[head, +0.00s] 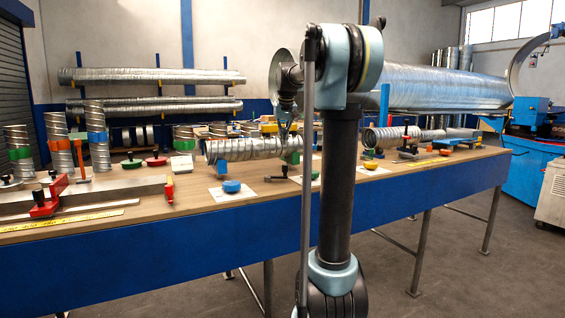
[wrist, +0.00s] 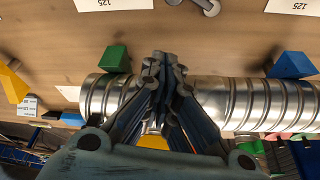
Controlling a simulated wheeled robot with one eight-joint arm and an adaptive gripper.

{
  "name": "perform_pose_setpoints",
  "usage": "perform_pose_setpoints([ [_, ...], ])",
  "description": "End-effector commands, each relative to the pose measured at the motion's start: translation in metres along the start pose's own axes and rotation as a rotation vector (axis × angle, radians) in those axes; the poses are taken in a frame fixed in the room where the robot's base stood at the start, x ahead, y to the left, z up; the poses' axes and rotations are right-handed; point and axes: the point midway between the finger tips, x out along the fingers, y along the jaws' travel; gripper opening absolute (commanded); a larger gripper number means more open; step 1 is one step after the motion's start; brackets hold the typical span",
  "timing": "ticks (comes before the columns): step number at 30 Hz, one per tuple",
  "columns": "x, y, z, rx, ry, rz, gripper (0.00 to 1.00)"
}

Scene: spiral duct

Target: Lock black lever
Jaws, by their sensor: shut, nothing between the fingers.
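A dark lever-like piece (head: 278,178) lies at the table's front edge, just in front of a spiral duct (head: 240,149). A dark grey piece, perhaps the same lever, is partly cut off at the top of the wrist view (wrist: 205,5). I cannot tell its locking position. My gripper (head: 289,127) hangs over the duct, partly hidden by my arm in the head view. In the wrist view my gripper (wrist: 164,62) is shut and empty, its fingers crossing in front of the ribbed duct (wrist: 245,98). It is apart from the dark piece.
A green wedge (wrist: 116,58) and a blue wedge (wrist: 291,65) sit beside the duct. A red clamp (head: 48,200) and upright ducts (head: 97,140) crowd the left. Another duct (head: 385,139) lies right.

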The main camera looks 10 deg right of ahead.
Motion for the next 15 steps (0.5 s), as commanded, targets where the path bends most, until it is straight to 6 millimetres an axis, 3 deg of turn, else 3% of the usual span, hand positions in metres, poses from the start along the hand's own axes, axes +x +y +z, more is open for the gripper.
perform_pose_setpoints([
  [7, 0.014, 0.000, 0.000, 0.000, 0.000, 0.000, 0.00],
  [15, 0.058, 0.000, 0.000, 0.000, 0.000, 0.000, 0.00],
])
